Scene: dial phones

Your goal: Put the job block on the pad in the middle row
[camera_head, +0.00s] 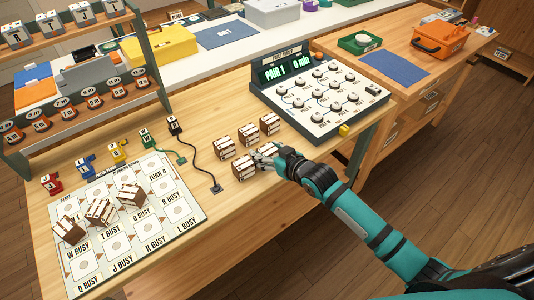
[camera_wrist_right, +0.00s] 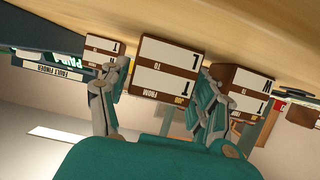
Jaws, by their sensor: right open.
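My right gripper (camera_head: 268,159) is open at the near right side of a cluster of brown job blocks with white labels. In the right wrist view its fingers (camera_wrist_right: 165,80) stand on either side of one job block (camera_wrist_right: 166,52); I cannot tell whether they touch it. In the head view the fingers partly hide a block. Another block (camera_head: 243,168) sits just left of the gripper. The white planning board (camera_head: 186,229) with rows of marked pads lies at left. Three brown blocks (camera_head: 131,195) sit tilted on its left part. My left gripper is not in view.
More blocks (camera_head: 248,134) stand behind the gripper. The fault finder console (camera_head: 318,92) stands behind them. Black and green cables (camera_head: 200,165) lie between blocks and board. A tag rack (camera_head: 85,100) rises at left.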

